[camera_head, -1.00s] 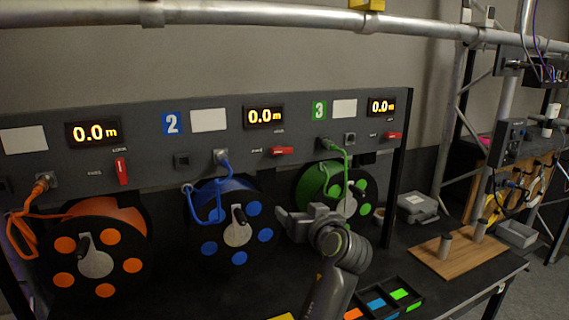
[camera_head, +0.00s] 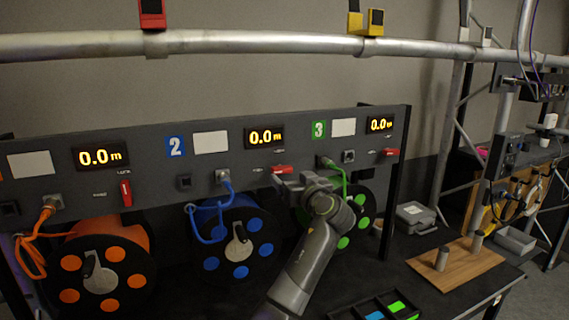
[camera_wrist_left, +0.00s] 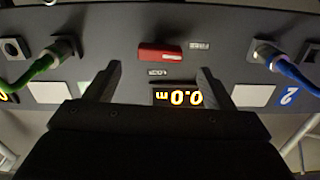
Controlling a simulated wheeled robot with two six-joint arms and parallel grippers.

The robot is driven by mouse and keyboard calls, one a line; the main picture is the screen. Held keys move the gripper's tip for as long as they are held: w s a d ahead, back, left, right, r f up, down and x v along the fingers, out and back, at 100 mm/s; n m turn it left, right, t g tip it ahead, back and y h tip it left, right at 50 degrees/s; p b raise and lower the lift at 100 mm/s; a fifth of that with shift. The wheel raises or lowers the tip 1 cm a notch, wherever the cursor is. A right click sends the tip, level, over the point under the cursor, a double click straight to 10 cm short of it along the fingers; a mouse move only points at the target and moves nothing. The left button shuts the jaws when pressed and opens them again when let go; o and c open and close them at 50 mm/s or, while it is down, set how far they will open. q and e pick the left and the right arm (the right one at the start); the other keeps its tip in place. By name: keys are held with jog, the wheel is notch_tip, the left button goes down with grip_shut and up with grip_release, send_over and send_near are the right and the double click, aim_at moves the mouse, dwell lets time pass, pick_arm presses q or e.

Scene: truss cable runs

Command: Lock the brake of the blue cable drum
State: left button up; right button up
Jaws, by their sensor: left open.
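The blue cable drum (camera_head: 232,232) hangs under the number 2 section of the grey panel, with a blue cable plugged in above it. Its red brake lever (camera_head: 283,169) lies horizontal on the panel below the middle 0.0 m display. In the left wrist view, which is upside down, the lever (camera_wrist_left: 160,53) shows near a FREE label at its side and a second small label towards the display. My left gripper (camera_head: 283,181) is open in front of the panel, just below the lever. In the wrist view the lever appears between its two fingertips, not gripped.
The orange drum (camera_head: 104,265) has its red lever (camera_head: 126,193) upright. The green drum (camera_head: 353,222) is partly hidden by my left arm, and its lever (camera_head: 389,153) is horizontal. A divided tray (camera_head: 340,313) and a wooden board (camera_head: 457,268) lie on the bench.

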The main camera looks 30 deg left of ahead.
aim_at(284, 171)
pick_arm(q)
jog(key=p+x, duration=0.1)
jog(key=x, duration=0.4)
jog(key=shift+w+a+p, duration=0.25)
jog(key=shift+p, duration=0.15)
jog(key=c, duration=1)
